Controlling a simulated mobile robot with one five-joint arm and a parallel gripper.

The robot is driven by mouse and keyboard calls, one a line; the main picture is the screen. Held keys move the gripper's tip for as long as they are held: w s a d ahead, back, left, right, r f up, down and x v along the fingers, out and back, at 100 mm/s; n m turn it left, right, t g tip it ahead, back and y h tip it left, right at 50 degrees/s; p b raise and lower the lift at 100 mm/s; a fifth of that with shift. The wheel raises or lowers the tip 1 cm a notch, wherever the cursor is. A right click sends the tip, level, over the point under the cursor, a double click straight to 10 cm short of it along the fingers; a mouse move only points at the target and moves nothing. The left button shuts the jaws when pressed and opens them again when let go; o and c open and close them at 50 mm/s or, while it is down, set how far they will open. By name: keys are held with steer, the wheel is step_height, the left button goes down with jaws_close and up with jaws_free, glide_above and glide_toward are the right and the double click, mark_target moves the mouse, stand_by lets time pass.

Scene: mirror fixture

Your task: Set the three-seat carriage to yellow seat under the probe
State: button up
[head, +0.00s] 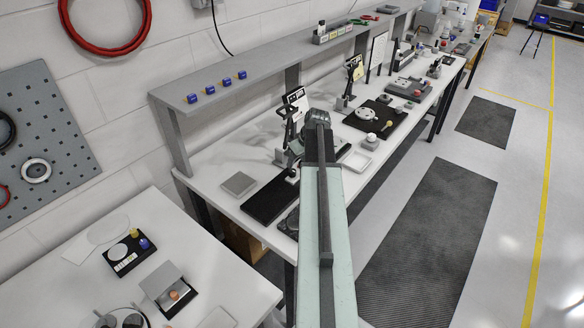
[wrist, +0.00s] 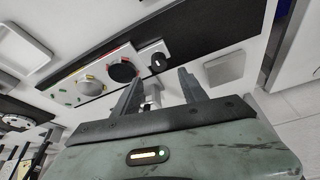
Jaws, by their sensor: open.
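My gripper (wrist: 160,76) is open in the wrist view, with its two dark fingers apart. A pale upright part (wrist: 152,92) shows between them; I cannot tell whether it is the probe. Beyond the fingers is a light strip (wrist: 66,92), seemingly the carriage fixture. It bears a red-rimmed dark disc (wrist: 122,69) and a yellow-rimmed disc (wrist: 89,86). A white block with a black knob (wrist: 155,56) is beside the red-rimmed disc. No contact with the gripper is visible. I cannot tell which seat is under the probe. In the head view my arm hides most of this fixture.
A black mat (head: 266,203) and a grey square plate (head: 239,184) lie on the bench left of my arm. A dark stand (head: 291,118) rises behind.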

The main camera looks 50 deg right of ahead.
mark_target(292, 171)
steer(key=b+x, duration=0.6)
steer(key=x, duration=0.1)
steer(key=shift+f+b, duration=0.4)
steer(key=shift+r, duration=0.1)
jaws_close()
stand_by(0.8)
